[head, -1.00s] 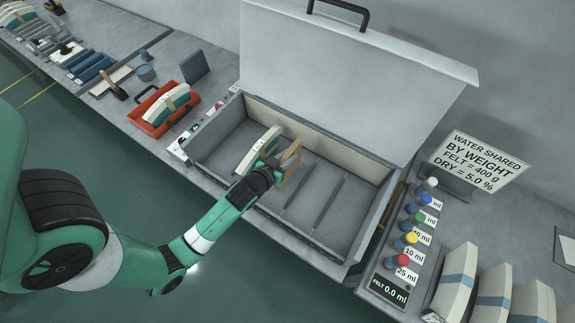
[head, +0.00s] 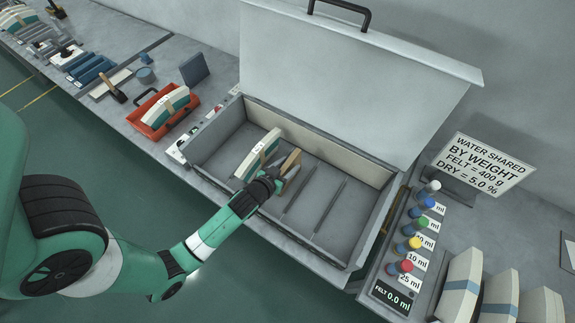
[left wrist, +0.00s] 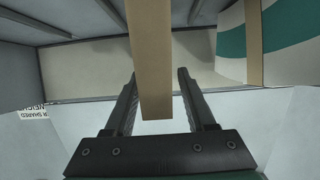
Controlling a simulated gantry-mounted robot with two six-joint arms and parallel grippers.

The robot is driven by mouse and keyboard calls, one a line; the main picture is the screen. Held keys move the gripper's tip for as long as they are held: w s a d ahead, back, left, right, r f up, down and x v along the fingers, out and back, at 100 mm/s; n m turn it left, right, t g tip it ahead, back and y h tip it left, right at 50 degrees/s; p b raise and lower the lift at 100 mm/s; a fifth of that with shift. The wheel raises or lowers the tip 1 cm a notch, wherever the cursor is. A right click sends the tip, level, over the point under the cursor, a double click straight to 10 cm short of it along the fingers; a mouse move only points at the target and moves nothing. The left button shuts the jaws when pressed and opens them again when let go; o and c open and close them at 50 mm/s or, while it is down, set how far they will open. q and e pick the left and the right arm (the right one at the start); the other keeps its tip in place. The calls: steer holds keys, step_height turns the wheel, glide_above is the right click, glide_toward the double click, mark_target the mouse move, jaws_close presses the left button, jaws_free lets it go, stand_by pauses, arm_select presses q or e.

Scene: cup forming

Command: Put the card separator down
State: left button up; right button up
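The card separator (head: 291,161) is a thin tan piece standing in the large grey open box (head: 362,234), right of a cream and green banded stack (head: 259,152). My left gripper (head: 287,179) is at its near end. In the left wrist view the separator (left wrist: 152,60) runs between the two fingers (left wrist: 157,74), with a visible gap at the right finger, so the gripper looks open around it. The separator's lower edge is hidden in the head view. My right gripper is not in view.
The box's raised lid (head: 350,70) stands behind it. Thin dark dividers (head: 329,206) lie on the box floor to the right, with free room around them. A red tray (head: 148,126) is at the left; colored-capped bottles (head: 415,243) stand at the right.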

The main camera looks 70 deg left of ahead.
arm_select(q)
steer(key=shift+r, duration=0.2)
steer(key=shift+s+d+r, duration=0.15)
steer(key=shift+s+d, duration=0.05)
steer(key=shift+s, duration=0.05)
steer(key=p+v, duration=0.1)
steer(key=v, duration=1)
steer(key=shift+s+p, duration=0.2)
steer(key=shift+p, duration=0.1)
